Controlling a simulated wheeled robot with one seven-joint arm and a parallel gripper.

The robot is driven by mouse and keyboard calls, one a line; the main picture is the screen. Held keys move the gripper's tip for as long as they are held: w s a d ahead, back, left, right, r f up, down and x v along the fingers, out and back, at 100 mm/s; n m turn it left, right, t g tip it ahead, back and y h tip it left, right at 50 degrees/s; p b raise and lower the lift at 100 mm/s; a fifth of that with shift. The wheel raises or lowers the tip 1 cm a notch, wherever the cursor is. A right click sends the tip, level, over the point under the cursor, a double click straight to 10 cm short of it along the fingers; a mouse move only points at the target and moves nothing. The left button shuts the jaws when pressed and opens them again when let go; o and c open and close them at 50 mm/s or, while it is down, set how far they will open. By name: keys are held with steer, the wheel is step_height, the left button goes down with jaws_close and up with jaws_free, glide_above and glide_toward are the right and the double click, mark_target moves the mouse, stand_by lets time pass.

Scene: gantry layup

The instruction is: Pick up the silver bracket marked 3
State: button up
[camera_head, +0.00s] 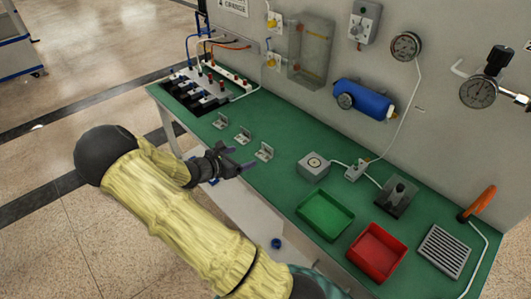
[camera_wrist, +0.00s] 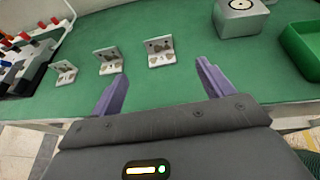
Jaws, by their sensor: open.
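Three silver L-shaped brackets stand in a row on the green bench top. In the head view they are the far bracket (camera_head: 220,121), the middle bracket (camera_head: 243,135) and the near bracket (camera_head: 264,152). In the wrist view they run from the left bracket (camera_wrist: 64,73) through the middle one (camera_wrist: 108,61) to the right one (camera_wrist: 159,52). Their marks are too small to read, so I cannot tell which is 3. My gripper (camera_head: 239,158) is open and empty at the bench's front edge. Its purple fingers (camera_wrist: 158,75) point toward the right bracket, apart from it.
The green bench (camera_head: 280,181) is clear around the brackets. A grey box with a round top (camera_head: 313,167), a green tray (camera_head: 325,214) and a red tray (camera_head: 376,251) lie to the right. A rack with cables (camera_head: 200,88) stands at the far left. A wall panel rises behind.

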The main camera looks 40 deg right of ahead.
steer(key=p, duration=0.2)
glide_toward(267, 147)
steer(key=x, duration=0.5)
steer(key=shift+s, duration=0.2)
steer(key=shift+w+d+f, duration=0.1)
steer(key=shift+d+f, duration=0.1)
steer(key=p+x, duration=0.1)
steer(key=x, duration=0.4)
steer(key=shift+w+f, duration=0.1)
steer(key=shift+w, duration=0.1)
steer(key=shift+c, duration=0.2)
steer(key=c, duration=1)
